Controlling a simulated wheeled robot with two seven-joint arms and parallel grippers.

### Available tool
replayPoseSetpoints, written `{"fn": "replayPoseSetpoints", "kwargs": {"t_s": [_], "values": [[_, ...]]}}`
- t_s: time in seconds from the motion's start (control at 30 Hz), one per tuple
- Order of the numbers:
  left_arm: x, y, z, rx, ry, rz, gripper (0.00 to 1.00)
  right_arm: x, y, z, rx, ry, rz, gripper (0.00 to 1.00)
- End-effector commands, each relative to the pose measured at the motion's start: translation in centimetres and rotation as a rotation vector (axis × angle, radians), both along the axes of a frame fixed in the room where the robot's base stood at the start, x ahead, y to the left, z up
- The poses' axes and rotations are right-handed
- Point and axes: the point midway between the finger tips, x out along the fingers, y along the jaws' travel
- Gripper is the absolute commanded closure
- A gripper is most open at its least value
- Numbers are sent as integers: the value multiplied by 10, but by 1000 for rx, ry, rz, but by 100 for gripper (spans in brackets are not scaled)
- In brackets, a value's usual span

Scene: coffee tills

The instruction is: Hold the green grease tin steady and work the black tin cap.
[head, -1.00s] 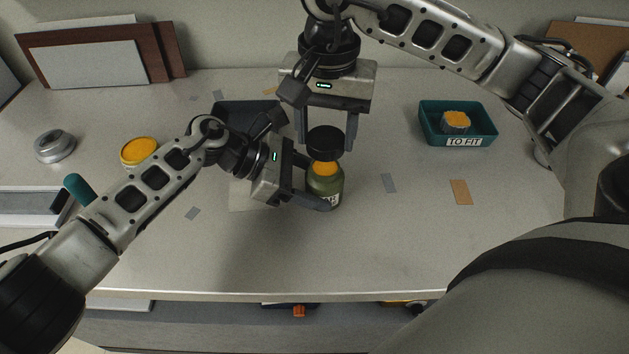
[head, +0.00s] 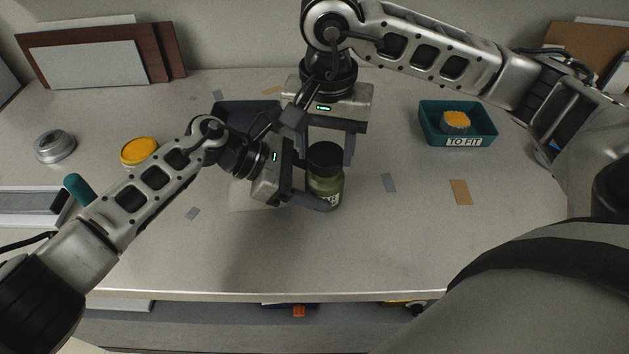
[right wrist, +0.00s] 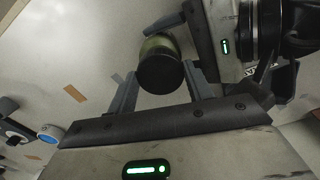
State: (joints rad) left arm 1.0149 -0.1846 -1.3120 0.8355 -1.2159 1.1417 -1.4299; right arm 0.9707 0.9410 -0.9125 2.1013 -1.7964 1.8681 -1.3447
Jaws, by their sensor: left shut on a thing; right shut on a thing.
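The green grease tin (head: 326,188) stands upright on the worktop at the centre of the head view, with a pale label low on its front. My left gripper (head: 316,182) is shut around the tin's body from the left. The black tin cap (head: 325,156) sits on top of the tin, with no orange showing between them. My right gripper (head: 328,152) comes down from above and is shut on the cap, one finger on each side. In the right wrist view the cap (right wrist: 160,74) lies between the fingertips, with the tin (right wrist: 158,44) partly hidden behind it.
A teal tray (head: 430,125) marked TO FIT holds an orange-topped round piece (head: 455,121) at the right. A dark tray (head: 232,108) is partly hidden behind my left arm. A yellow-topped tub (head: 139,151) and grey round part (head: 54,146) stand left.

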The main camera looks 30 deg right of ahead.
Motion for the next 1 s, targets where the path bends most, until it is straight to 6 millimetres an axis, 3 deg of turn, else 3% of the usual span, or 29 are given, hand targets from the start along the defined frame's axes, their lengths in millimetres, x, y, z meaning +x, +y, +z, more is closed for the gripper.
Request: {"fn": "replayPoseSetpoints", "kwargs": {"t_s": [0.57, 1.0], "values": [[0, 0, 1, -1, 1, 0, 78, 0, 0, 0, 0, 0, 0, 72], [0, 0, 0, -1, 1, 0, 78, 0, 0, -11, 0, 1, 0, 72]]}}
